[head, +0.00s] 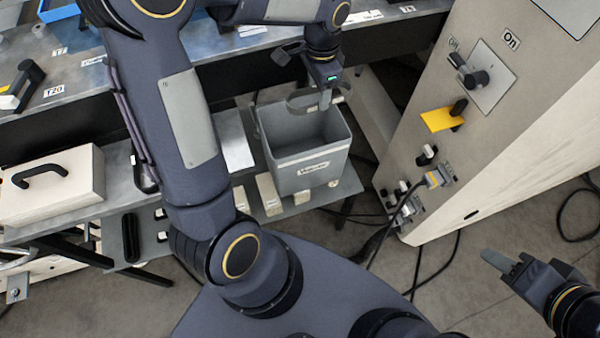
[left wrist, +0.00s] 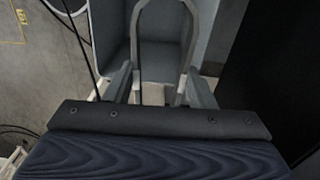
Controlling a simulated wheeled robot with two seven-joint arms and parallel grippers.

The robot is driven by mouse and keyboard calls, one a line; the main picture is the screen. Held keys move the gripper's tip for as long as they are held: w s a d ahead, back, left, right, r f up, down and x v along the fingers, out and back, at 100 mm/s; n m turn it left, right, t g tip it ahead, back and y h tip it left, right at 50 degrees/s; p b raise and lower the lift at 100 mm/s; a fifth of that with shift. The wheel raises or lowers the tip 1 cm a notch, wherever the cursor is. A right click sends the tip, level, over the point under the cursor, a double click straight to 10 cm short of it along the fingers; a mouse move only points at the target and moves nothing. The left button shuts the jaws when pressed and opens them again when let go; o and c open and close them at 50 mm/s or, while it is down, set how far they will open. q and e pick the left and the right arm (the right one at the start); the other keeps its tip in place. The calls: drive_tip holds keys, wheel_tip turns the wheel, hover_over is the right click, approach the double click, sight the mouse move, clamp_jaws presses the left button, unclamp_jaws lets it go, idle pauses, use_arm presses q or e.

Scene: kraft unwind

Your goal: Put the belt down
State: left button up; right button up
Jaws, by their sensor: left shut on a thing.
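The belt (head: 300,106) is a grey looped band. My left gripper (head: 326,98) is shut on it and holds it over the open top of a grey bin (head: 296,158) with a label on its front. In the left wrist view the belt (left wrist: 142,40) shows as an arch between the fingers (left wrist: 152,88), with the bin (left wrist: 112,35) behind it. I cannot tell whether the belt touches the bin. My right gripper (head: 500,262) is at the lower right, over the floor, away from the belt; its finger gap is not clear.
The bin stands on a low grey shelf (head: 235,140). A control cabinet (head: 480,150) with an "On" switch, a yellow piece and plugged cables rises at the right. A white case (head: 55,185) with a black handle sits at the left. Open floor (head: 490,225) lies near my right gripper.

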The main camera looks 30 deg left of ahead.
sight(304, 93)
use_arm(q)
drive_tip(key=m+b, duration=0.2)
drive_tip(key=s+a+m+b, duration=0.1)
drive_tip(key=m+b, duration=0.1)
drive_tip(key=shift+f, duration=0.15)
drive_tip(key=s+m+b, duration=0.1)
drive_tip(key=r+m+b, duration=0.1)
drive_tip(key=b, duration=0.1)
drive_tip(key=s+m+b, duration=0.1)
drive_tip(key=m, duration=0.1)
drive_tip(key=shift+s+a+r+b, duration=0.25)
drive_tip(key=shift+s+a+b, duration=0.05)
drive_tip(key=shift+a, duration=0.05)
drive_tip(key=shift+s+r+m, duration=0.1)
drive_tip(key=shift+s+m, duration=0.1)
drive_tip(key=shift+m, duration=0.3)
wheel_tip(304, 93, down, 28)
drive_tip(key=b, duration=0.6)
drive_tip(key=shift+s+r+b, duration=0.1)
drive_tip(key=shift+r+b, duration=0.15)
drive_tip(key=shift+b, duration=0.1)
use_arm(e)
wheel_tip(304, 93, down, 18)
drive_tip(key=shift+w+r, duration=0.15)
use_arm(q)
drive_tip(key=o, duration=0.5)
drive_tip(key=shift+f, duration=0.15)
drive_tip(key=o, duration=0.5)
